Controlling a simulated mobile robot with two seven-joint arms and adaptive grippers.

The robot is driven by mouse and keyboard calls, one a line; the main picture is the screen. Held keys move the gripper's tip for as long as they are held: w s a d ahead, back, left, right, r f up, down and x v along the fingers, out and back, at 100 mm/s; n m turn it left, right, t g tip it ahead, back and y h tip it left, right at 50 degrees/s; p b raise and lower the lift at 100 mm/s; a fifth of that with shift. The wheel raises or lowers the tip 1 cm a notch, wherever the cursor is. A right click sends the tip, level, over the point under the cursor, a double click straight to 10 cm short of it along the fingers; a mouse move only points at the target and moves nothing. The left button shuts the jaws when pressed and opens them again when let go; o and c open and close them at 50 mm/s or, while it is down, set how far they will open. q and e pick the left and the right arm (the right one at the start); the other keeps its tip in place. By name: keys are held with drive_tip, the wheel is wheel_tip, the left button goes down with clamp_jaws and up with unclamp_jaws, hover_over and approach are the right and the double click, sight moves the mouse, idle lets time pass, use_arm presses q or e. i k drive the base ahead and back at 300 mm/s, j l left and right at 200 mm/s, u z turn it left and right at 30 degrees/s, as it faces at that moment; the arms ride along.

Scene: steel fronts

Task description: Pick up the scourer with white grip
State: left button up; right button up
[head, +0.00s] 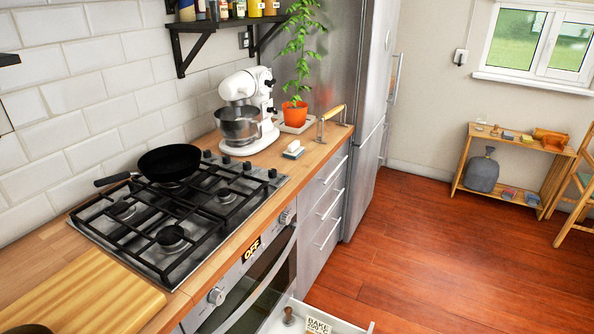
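A small block with a white top and a darker lower part, which looks like the scourer with white grip (293,150), lies on the wooden countertop. It is to the right of the hob, in front of the stand mixer and near the counter's front edge. Nothing covers it, but it is small in the picture, so its details are hard to tell. Neither of my grippers is in view.
The gas hob (185,222) carries a black pan (169,162). Behind the scourer stand a white mixer (246,112) and a potted plant (295,112). A drawer (360,328) is open at bottom. The floor (440,255) at right is clear.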

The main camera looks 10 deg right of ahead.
sight(295, 150)
drive_tip(key=l+z, duration=0.5)
drive_tip(key=z, duration=0.15)
drive_tip(key=l+z, duration=0.2)
drive_tip(key=z, duration=0.15)
drive_tip(key=i+l+z, duration=0.3)
drive_tip(key=i+l, duration=0.5)
drive_tip(key=i+l+z, duration=0.3)
drive_tip(key=i+l, duration=0.55)
drive_tip(key=i+j+u, duration=0.1)
drive_tip(key=i+u, duration=0.25)
drive_tip(key=i, duration=0.2)
drive_tip(key=i+l+u, duration=0.1)
drive_tip(key=i+u, duration=0.2)
drive_tip(key=i, duration=0.3)
drive_tip(key=i+l+u, duration=0.2)
drive_tip(key=i+u, duration=0.15)
drive_tip(key=i, duration=0.2)
drive_tip(key=i+u, duration=0.2)
drive_tip(key=u, duration=0.2)
drive_tip(key=i+j+u, duration=0.1)
drive_tip(key=u, duration=0.3)
drive_tip(key=i+l+u, duration=0.1)
drive_tip(key=i+u, duration=0.15)
drive_tip(key=u, duration=0.15)
drive_tip(key=i+l+u, duration=0.1)
drive_tip(key=u, duration=0.35)
drive_tip(key=i+l+u, duration=0.15)
drive_tip(key=u, duration=0.25)
drive_tip(key=i+l, duration=0.05)
drive_tip(key=i, duration=0.05)
